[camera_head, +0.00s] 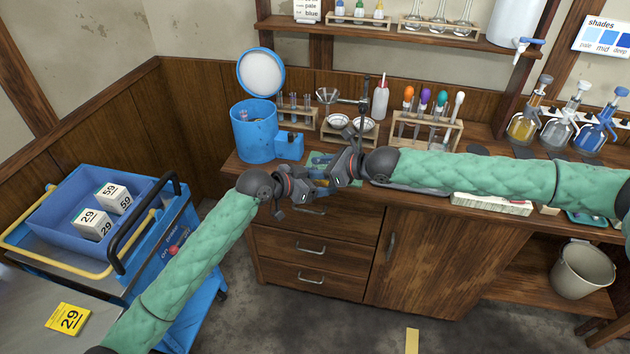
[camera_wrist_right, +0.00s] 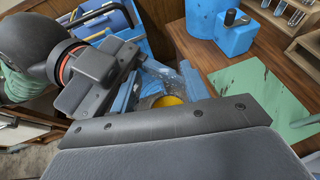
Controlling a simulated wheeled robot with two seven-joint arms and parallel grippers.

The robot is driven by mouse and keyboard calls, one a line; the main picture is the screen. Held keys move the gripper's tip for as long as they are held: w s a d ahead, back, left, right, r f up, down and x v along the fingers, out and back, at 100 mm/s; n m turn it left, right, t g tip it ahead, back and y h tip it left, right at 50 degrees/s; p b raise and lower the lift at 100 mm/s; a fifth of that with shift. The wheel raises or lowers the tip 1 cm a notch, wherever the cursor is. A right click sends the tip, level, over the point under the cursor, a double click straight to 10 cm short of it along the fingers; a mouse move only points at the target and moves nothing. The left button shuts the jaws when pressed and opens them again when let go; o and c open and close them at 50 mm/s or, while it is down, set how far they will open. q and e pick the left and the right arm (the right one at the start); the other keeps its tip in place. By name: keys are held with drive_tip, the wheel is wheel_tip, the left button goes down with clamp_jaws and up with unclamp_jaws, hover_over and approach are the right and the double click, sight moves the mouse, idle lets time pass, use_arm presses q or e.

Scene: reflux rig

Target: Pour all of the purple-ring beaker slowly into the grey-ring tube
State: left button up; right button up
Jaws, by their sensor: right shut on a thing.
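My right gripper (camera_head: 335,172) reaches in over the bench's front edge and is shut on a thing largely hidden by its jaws. In the right wrist view, a clear vessel with yellow-orange inside (camera_wrist_right: 167,101) shows just past the jaw edge; its ring colour cannot be made out. My left gripper (camera_head: 300,187) is close to the right one, and it also shows in the right wrist view (camera_wrist_right: 112,82) beside light blue surfaces; whether it holds anything is unclear. I cannot pick out a purple-ring beaker or a grey-ring tube.
A green mat (camera_wrist_right: 265,95) lies on the bench near the grippers. Behind stand a blue lidded drum (camera_head: 252,132), a small tube rack (camera_head: 296,121), a funnel stand and a rack with coloured tops (camera_head: 425,132). A blue cart (camera_head: 165,255) stands at left.

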use_arm(q)
drive_tip(key=c, duration=0.9)
drive_tip(key=shift+c, duration=0.9)
use_arm(e)
drive_tip(key=o, duration=1)
drive_tip(key=shift+o, duration=0.7)
drive_tip(key=shift+s+a, duration=0.15)
